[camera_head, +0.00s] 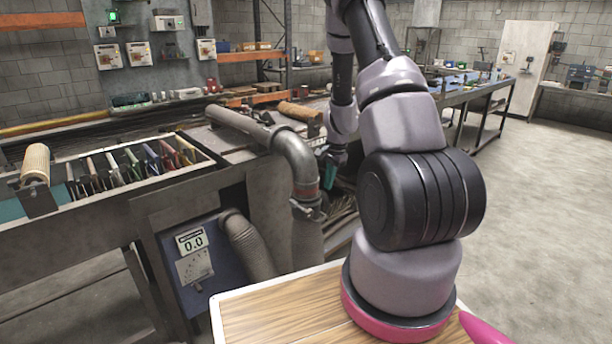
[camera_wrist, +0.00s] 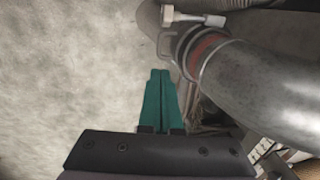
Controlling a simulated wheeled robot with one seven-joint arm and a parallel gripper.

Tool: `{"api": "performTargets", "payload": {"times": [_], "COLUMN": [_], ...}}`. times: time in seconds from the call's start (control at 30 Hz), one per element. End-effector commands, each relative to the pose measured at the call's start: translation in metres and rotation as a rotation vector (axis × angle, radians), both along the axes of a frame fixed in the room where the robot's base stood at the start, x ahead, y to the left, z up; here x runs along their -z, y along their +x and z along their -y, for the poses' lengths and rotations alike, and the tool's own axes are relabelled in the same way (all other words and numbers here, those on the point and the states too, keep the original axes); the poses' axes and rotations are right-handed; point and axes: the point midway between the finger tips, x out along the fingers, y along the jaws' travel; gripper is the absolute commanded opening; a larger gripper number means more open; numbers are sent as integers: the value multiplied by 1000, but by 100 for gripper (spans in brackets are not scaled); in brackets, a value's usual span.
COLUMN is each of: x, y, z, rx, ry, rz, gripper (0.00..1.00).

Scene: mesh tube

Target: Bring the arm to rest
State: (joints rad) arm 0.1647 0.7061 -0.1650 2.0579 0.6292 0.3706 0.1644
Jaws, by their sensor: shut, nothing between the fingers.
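My gripper (camera_wrist: 161,80) shows in the wrist view with its two green fingers side by side, shut and empty. It points down over bare floor, just left of a metal pipe (camera_wrist: 265,85) with a clamp. In the head view my gripper (camera_head: 329,172) is small and partly hidden; it hangs to the right of the bent pipe (camera_head: 292,150) below my forearm. My arm rises from its base, reaches up past the top edge of the picture and comes down again behind the pipe.
A workbench with a tool tray (camera_head: 140,165) stands at the left. A box with a "0.0" readout (camera_head: 191,243) and a ribbed hose (camera_head: 248,248) sit below it. A long blue table (camera_head: 470,85) stands at the back right. Open floor (camera_head: 540,210) lies at the right.

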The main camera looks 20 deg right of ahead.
Motion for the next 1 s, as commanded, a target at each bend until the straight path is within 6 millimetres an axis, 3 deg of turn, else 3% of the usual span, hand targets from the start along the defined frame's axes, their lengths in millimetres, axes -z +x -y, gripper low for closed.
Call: {"api": "performTargets", "payload": {"times": [0.17,0.27,0.43,0.57,0.8,1.0], "x": [-4,-25,-103,-170,-273,-336], "y": [1,4,3,-11,-62,-122], "z": [-1,-9,-38,-66,-110,-140], "rx": [-4,-27,-128,-227,-409,-555], "ry": [1,7,21,26,2,-46], "rz": [5,28,111,181,297,384], "gripper": [0,0,0,0,0,0]}}
